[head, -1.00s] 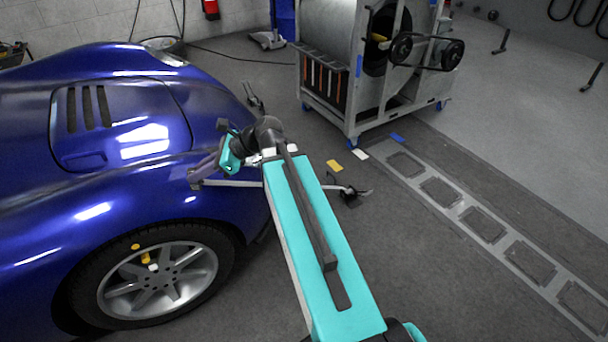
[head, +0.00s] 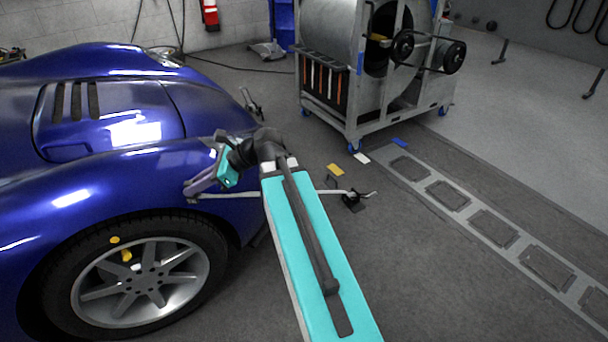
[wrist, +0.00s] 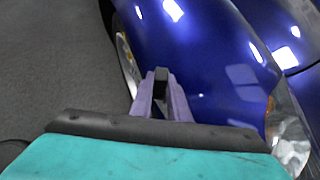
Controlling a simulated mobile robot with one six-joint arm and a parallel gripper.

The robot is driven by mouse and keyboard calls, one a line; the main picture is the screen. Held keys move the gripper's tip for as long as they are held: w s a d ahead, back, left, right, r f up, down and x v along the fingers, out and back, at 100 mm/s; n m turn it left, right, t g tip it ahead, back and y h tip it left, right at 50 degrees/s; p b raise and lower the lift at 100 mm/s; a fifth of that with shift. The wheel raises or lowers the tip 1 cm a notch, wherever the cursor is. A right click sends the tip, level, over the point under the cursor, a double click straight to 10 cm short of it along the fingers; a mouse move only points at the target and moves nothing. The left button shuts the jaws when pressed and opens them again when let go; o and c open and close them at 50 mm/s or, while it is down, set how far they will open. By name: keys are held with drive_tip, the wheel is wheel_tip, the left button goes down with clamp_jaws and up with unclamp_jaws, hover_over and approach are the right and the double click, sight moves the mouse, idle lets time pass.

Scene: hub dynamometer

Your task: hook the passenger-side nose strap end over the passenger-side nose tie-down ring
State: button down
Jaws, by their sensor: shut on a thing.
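The blue car's nose (head: 205,160) fills the left of the head view and the upper right of the wrist view (wrist: 205,55). My gripper (head: 190,190) is at the car's side, above and right of the front wheel. In the wrist view its purple fingers (wrist: 161,85) are shut on a small dark piece (wrist: 161,77), which looks like the strap end. A pale strap (head: 235,196) runs from the fingertips, behind my arm, to a dark floor anchor (head: 353,202) on the right. I cannot make out the tie-down ring. I cannot tell whether the fingers touch the car.
The front wheel (head: 140,282) is below left of my gripper. Another floor fitting (head: 250,104) stands beyond the nose. A wheeled metal frame with a drum (head: 345,120) stands at the back. A track of floor plates (head: 492,227) lies right. Open floor lies between.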

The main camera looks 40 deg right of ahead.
drive_tip(key=shift+f+b, duration=3.6)
drive_tip(key=shift+b, duration=0.75)
drive_tip(key=r+p, duration=1)
drive_tip(key=shift+s+a+r+p, duration=0.1)
drive_tip(key=shift+a+r+p, duration=0.15)
drive_tip(key=shift+a+p, duration=0.05)
drive_tip(key=s+d+f+m+t+h, duration=0.1)
drive_tip(key=d+f+m+h, duration=0.2)
drive_tip(key=d+f, duration=0.7)
drive_tip(key=s+d+f+m+t+h, duration=0.1)
drive_tip(key=d+f, duration=0.9)
drive_tip(key=d, duration=1.7)
drive_tip(key=s+d+f+m+t+h, duration=0.2)
drive_tip(key=d+f+m+h, duration=0.4)
drive_tip(key=d, duration=1.2)
wheel_tip(320, 180, down, 4)
drive_tip(key=shift+d+m+t, duration=0.15)
drive_tip(key=shift+m+t, duration=0.25)
drive_tip(key=shift+m, duration=0.4)
